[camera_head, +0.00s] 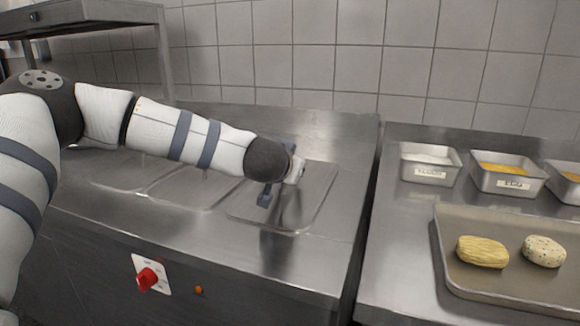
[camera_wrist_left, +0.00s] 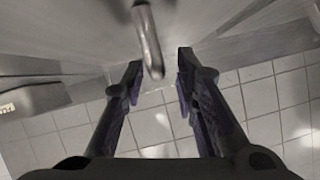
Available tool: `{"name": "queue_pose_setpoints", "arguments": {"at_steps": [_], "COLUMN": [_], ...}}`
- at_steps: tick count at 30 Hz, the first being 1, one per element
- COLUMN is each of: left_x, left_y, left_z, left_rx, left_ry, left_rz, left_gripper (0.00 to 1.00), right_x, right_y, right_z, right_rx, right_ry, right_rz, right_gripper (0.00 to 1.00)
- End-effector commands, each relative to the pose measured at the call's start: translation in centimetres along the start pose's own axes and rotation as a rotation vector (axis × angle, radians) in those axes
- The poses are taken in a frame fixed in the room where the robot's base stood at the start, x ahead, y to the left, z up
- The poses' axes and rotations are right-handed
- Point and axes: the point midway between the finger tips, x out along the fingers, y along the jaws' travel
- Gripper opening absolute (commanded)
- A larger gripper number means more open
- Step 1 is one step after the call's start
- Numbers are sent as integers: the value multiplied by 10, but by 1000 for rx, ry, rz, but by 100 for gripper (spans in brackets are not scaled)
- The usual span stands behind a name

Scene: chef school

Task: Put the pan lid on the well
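Several flat steel lids lie in a row on the steel counter in the head view: one at the left (camera_head: 118,174), a middle one (camera_head: 185,188) and a right one (camera_head: 318,188). I cannot tell whether the right panel is a lid or part of the well. My left gripper (camera_head: 272,188) is low over this right panel, hiding part of it. In the left wrist view my left gripper (camera_wrist_left: 160,72) has its fingers apart, with a rounded metal handle (camera_wrist_left: 147,35) reaching between the fingertips; I see no grip on it. My right gripper is out of view.
A red knob (camera_head: 147,279) is on the counter's front. At the right, a tray (camera_head: 440,262) holds two dough-like pieces, with labelled steel containers (camera_head: 430,172) behind. A steel shelf (camera_head: 90,12) stands at back left; a tiled wall (camera_head: 340,50) closes the back.

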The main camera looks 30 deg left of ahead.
Motion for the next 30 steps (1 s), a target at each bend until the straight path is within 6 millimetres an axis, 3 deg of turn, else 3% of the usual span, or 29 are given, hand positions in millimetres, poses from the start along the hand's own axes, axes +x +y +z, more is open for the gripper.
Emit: {"name": "queue_pose_setpoints", "arguments": {"at_steps": [11, 21, 25, 30], "left_x": [-4, -100, -120, -126], "left_y": [-3, -6, -5, -4], "left_z": [-10, -21, -17, -12], "left_rx": [-3, -4, -2, -1], "left_ry": [-1, 18, 11, 2], "left_rz": [0, -1, -1, -1], "left_gripper": [28, 28, 28, 28], "right_x": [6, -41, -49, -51], "right_y": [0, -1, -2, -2], "right_z": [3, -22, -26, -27], "right_rx": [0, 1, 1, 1], "right_ry": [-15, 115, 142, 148], "right_rz": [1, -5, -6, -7], "right_gripper": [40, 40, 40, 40]}}
